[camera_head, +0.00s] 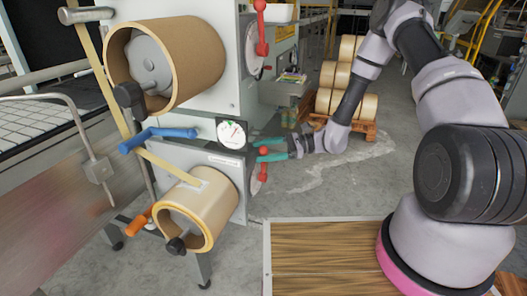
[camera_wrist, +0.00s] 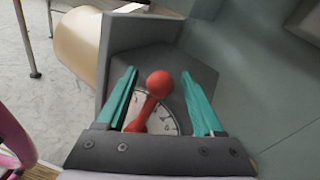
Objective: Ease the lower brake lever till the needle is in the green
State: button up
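The lower brake lever (camera_head: 265,168) is red with a ball end and sits in front of a dial on the side of the lower grey housing. In the wrist view the lever (camera_wrist: 146,110) stands between my gripper's green fingers, its ball near their tips. My gripper (camera_head: 260,150) is open, with a visible gap between each finger and the lever; it also shows in the wrist view (camera_wrist: 163,85). The round white gauge (camera_head: 232,134) above the lower roll has a small green area and a thin needle. The needle's exact place against the green is too small to tell.
An upper red lever (camera_head: 262,40) sits higher on the machine. The lower roll (camera_head: 205,205), upper cardboard roll (camera_head: 190,60) and blue handle (camera_head: 160,137) are left of my gripper. A pallet of rolls (camera_head: 365,130) stands behind. A wooden top (camera_head: 325,260) lies in front.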

jog(key=w+d+r, duration=0.1)
jog(key=d, duration=0.9)
jog(key=shift+w+d, duration=0.2)
jog(key=shift+d, duration=0.15)
jog(key=c, duration=0.7)
jog(key=shift+w+d+f+n, duration=0.1)
jog(key=shift+w+f+n, duration=0.15)
jog(key=shift+n, duration=0.35)
grip_shut()
jog(key=w+d+f+n+y, duration=0.2)
jog(key=w+f+n, duration=0.25)
jog(key=n, duration=0.85)
jog(key=shift+s+a+r, duration=0.2)
jog(key=shift+s+a, duration=0.45)
jog(key=shift+a, duration=1.05)
jog(key=shift+s+a+r, duration=0.25)
jog(key=shift+s+a, duration=0.45)
jog(key=shift+a, duration=1.05)
jog(key=shift+s+a+r, duration=0.2)
jog(key=shift+s+a, duration=0.45)
jog(key=shift+a, duration=1.05)
